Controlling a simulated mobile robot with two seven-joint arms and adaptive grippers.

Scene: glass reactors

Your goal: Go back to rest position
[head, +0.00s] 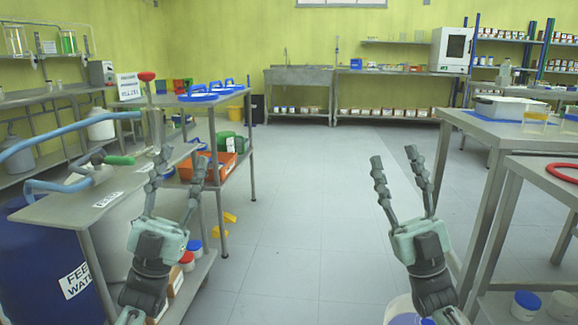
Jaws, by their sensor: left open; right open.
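My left gripper (178,180) is raised in front of me at the left, fingers pointing up and spread apart, with nothing between them. In the picture it overlaps the edge of the left metal bench. My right gripper (395,160) is raised at the right over the open floor, its fingers also spread and empty. Neither gripper holds anything.
A metal bench (75,208) with blue hoses stands close at left, beside a blue feed-water drum (40,270). Steel tables, including one with a red ring (565,172), stand at right. The grey floor (310,220) between is clear. A sink (298,75) stands at the back.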

